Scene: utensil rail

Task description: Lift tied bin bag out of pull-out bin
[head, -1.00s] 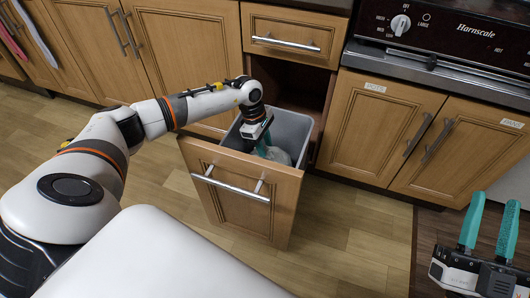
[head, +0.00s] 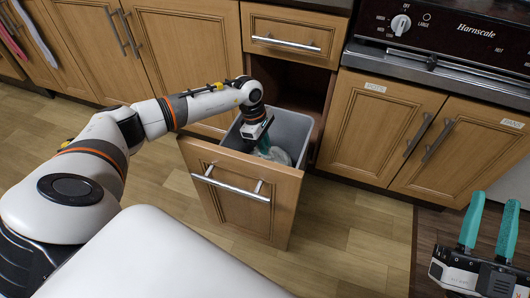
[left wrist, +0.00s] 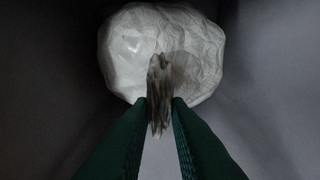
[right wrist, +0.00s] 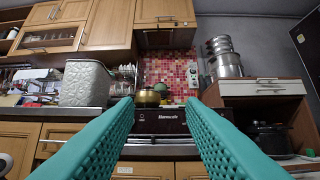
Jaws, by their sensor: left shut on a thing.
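The pull-out bin (head: 299,128) is a grey tub in an open drawer with a wooden front (head: 236,207). The pale bin bag (head: 281,155) sits inside it, mostly hidden by the tub and my gripper. In the left wrist view the bag (left wrist: 130,45) is whitish and crumpled, with its tied neck (left wrist: 158,85) standing up between my fingers. My left gripper (head: 264,147) reaches down into the bin; its teal fingers (left wrist: 160,108) are shut on the neck. My right gripper (head: 491,225) is open and empty at the lower right; its spread fingers also show in the right wrist view (right wrist: 165,115).
The drawer front's handle (head: 230,189) faces me. A cooker (head: 450,40) and labelled cupboards (head: 385,125) stand right of the bin, with more cupboards (head: 95,50) to the left. The floor (head: 345,235) right of the drawer is clear.

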